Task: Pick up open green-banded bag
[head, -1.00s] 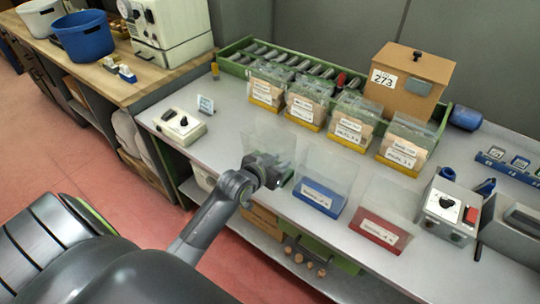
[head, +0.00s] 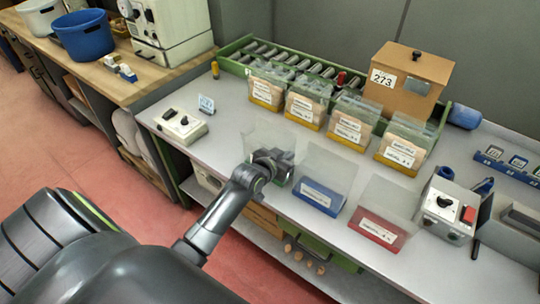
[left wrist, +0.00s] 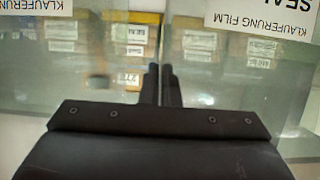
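The open clear bag (head: 262,128) stands at the left end of the front row of bags on the bench. A bit of green shows low at its right. My left gripper (head: 277,158) is at this bag and hides much of its front and its label. In the left wrist view the gripper's two dark fingers (left wrist: 160,80) are close together, with only a thin gap between them. Clear film shows around them, but I cannot tell whether any is pinched. My right gripper is not in view.
To the right stand a blue-banded bag (head: 322,190) and a red-banded bag (head: 378,229). Several yellow-banded bags (head: 346,120) stand behind, before a green roller tray (head: 237,66). A control box (head: 447,207) is at right and a small device (head: 182,127) at left.

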